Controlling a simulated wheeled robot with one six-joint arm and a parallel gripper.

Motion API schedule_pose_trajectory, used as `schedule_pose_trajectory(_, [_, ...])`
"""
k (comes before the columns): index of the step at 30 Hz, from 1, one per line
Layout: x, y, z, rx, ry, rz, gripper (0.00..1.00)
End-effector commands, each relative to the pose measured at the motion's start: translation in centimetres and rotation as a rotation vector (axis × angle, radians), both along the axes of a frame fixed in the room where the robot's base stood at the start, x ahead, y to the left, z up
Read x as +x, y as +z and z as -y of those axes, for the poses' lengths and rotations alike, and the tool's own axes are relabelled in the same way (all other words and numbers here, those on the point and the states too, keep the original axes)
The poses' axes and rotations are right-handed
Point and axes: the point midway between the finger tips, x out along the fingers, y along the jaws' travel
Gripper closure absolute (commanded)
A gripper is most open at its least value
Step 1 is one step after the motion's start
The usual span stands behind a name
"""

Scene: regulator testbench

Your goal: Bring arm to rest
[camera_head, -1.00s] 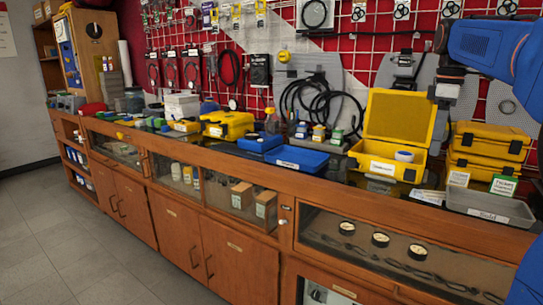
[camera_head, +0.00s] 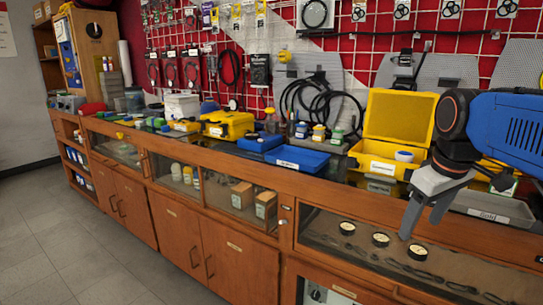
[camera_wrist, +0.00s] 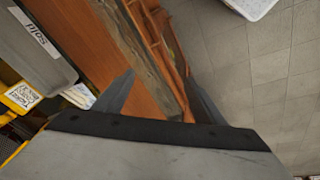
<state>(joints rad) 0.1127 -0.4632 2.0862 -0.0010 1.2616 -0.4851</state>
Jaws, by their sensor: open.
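My gripper (camera_head: 423,218) is at the right of the head view, pointing down in front of the counter's front edge, on my blue arm. Its two grey fingers stand apart with nothing between them. In the wrist view the open fingers (camera_wrist: 160,95) show over the counter's wooden edge (camera_wrist: 150,60) and the grey floor. The gripper hides part of the counter and of the yellow cases behind it.
A grey tray (camera_head: 493,208) lies on the counter right of the gripper; it also shows in the wrist view (camera_wrist: 35,50). An open yellow case (camera_head: 400,125) and a blue tray (camera_head: 300,158) stand further left. The tiled floor (camera_head: 60,240) at left is clear.

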Motion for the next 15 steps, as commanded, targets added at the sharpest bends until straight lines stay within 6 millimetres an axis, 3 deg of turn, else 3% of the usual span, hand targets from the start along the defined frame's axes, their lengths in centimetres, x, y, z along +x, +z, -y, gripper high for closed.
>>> schedule_pose_trajectory(1, [-1.5, -1.4, -0.6, 0.01, -0.03, 0.017, 0.36])
schedule_pose_trajectory(9, [-7.8, -9.1, -2.8, 0.085, -0.216, 0.107, 0.36])
schedule_pose_trajectory(15, [-10.7, -13.3, -3.6, 0.133, -0.311, 0.15, 0.36])
